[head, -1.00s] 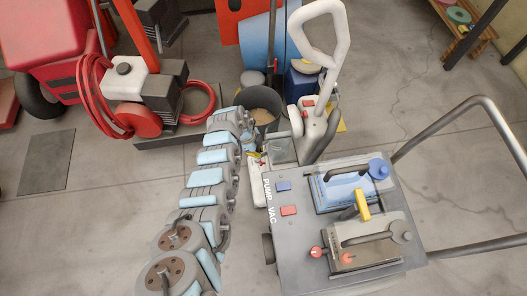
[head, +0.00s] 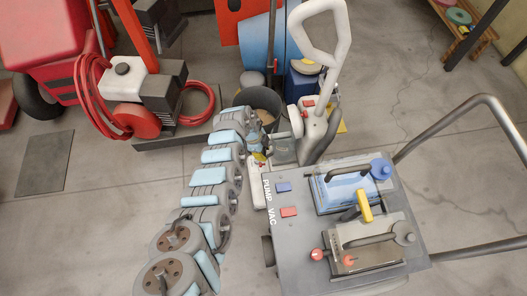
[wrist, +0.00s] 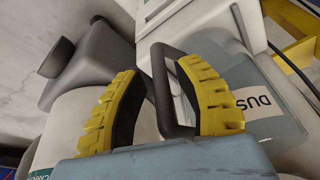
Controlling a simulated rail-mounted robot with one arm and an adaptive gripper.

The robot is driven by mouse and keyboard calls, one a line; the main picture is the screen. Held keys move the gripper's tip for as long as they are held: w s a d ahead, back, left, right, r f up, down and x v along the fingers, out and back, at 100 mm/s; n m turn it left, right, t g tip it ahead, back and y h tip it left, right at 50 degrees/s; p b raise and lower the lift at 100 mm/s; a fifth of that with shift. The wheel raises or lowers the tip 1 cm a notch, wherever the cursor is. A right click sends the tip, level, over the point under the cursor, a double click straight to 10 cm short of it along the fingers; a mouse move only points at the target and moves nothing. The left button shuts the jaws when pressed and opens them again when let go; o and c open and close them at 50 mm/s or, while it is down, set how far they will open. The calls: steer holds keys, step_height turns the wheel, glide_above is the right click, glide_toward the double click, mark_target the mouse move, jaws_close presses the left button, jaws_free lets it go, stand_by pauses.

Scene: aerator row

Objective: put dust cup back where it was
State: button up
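The dust cup (head: 284,151) is a grey, see-through box beside the lower body of the white upright machine (head: 314,125). In the wrist view the cup (wrist: 232,70) shows part of a label reading "DUS" and a dark loop handle (wrist: 161,92). My gripper (wrist: 160,68) has its two yellow-padded fingers spread, one on each side of the handle. A gap shows between the left finger and the handle; contact on the right is unclear. In the head view my gripper (head: 260,156) is small, at the cup's left side. I cannot tell whether the cup is fully seated.
A grey cart marked "PUMP VAC" (head: 330,245) stands close on the right, with a tube rail. A dark bucket (head: 266,100) stands behind the cup. A machine with red hose (head: 125,105) is at the back left. Floor at the left front is clear.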

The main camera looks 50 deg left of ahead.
steer(key=p+v, duration=0.4)
steer(key=v, duration=0.8)
steer(key=shift+p, duration=0.4)
stand_by(0.3)
